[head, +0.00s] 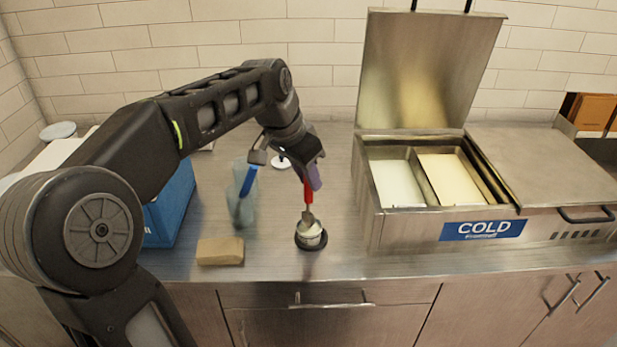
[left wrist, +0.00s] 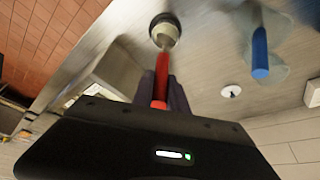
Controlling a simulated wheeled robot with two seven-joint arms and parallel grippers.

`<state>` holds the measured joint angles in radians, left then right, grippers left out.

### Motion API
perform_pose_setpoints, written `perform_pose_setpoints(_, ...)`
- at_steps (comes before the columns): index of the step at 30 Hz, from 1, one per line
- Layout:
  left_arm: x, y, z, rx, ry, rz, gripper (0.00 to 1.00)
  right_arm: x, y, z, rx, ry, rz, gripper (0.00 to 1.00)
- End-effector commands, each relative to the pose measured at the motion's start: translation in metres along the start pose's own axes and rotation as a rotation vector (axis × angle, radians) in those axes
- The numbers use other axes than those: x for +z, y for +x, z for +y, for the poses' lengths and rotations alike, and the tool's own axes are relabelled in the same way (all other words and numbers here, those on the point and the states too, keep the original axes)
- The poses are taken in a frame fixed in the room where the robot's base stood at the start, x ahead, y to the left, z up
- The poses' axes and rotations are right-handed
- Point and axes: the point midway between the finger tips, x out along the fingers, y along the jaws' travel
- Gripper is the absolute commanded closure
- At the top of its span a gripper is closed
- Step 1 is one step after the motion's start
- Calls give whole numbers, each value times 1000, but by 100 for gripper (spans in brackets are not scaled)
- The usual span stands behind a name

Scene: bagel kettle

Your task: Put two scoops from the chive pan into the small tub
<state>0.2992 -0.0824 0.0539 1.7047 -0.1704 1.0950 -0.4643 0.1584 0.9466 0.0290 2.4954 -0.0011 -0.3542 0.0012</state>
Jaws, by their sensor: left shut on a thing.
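My left gripper (head: 312,172) is shut on the red handle of a scoop (head: 308,192), which points down. The scoop's metal end is at the mouth of the small tub (head: 311,240), a pale round cup on a dark base near the counter's front; I cannot tell whether it touches the contents. The wrist view also shows the red handle (left wrist: 162,75) between the fingers and the tub (left wrist: 165,28) beyond it. Two pans, one white (head: 397,183) and one pale yellow (head: 450,178), sit in the open cold unit; I cannot tell which holds chive.
The cold unit (head: 483,229) stands on the right with its left lid (head: 425,75) raised. A clear container (head: 242,205) with a blue-handled tool (head: 249,181) stands left of the tub. A tan block (head: 220,251) and blue crate (head: 170,208) are further left.

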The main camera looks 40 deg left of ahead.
Motion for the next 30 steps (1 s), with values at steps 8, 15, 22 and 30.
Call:
perform_pose_setpoints(8, -9, -23, 0, 0, 0, 0, 100, 2, -18, -6, 4, 3, -4, 64)
perform_pose_setpoints(15, -16, -40, 0, 0, 0, 0, 100, 3, -31, -10, 9, 6, -8, 64)
perform_pose_setpoints(22, -22, -56, 0, 0, 1, 1, 100, 5, -42, -13, 13, 10, -12, 64)
perform_pose_setpoints(30, -23, -58, 0, 0, 0, 0, 100, 6, -43, -13, 15, 11, -14, 64)
